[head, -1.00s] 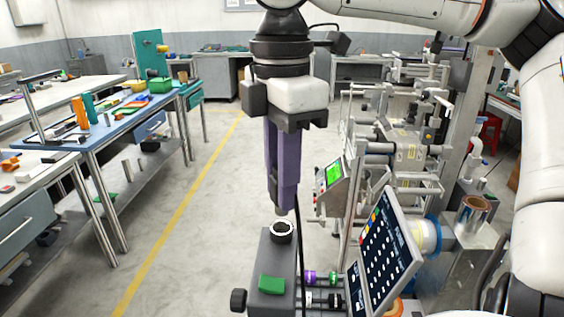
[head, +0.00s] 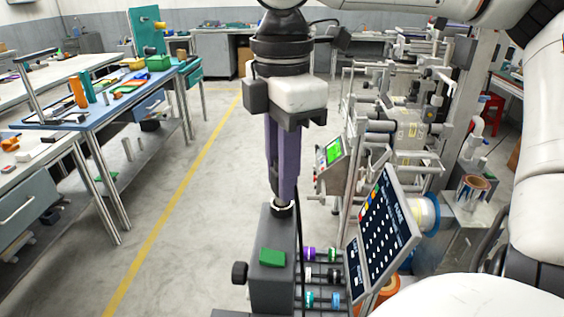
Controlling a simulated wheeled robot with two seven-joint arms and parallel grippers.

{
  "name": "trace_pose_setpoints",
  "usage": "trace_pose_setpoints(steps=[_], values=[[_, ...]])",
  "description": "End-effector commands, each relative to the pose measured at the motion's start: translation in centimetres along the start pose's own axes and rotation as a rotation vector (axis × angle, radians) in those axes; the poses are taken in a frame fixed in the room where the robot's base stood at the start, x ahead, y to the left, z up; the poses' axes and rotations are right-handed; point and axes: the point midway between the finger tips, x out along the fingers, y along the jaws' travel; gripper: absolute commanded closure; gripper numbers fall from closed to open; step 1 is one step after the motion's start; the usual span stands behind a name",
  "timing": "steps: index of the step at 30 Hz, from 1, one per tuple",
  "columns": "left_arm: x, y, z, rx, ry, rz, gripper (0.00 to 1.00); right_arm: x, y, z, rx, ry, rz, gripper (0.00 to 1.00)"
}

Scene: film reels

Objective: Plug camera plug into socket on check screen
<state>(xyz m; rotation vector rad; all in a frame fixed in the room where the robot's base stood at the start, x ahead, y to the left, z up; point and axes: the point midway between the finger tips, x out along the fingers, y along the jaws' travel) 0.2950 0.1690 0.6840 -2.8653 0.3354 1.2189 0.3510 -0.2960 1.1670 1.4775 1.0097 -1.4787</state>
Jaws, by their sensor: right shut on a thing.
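My right gripper (head: 284,190) points straight down in the middle of the head view, its purple fingers shut on the camera plug. Most of the plug is hidden between the fingers. The fingertips are right over the dark round socket (head: 281,211) on top of a grey box (head: 271,235). The plug's lower end meets or enters the socket; its depth cannot be told. My left gripper is not in view.
A metal rack with rollers (head: 405,135) stands behind. The floor to the left is clear.

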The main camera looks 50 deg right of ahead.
Motion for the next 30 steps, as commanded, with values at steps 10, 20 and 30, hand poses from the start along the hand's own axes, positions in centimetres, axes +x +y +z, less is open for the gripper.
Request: trace_pose_setpoints(steps=[10, 20, 30], values=[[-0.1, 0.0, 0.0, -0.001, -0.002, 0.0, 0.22, 1.6, 0.0, 0.0, 0.0, 0.0, 0.0, 1.0], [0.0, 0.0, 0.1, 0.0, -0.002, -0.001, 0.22, 1.8, 0.0, 0.0, 0.001, 0.001, -0.001, 0.57], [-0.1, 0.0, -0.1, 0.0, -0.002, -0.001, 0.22, 0.2, 0.1, 0.0, 0.003, 0.0, 0.004, 0.57]])
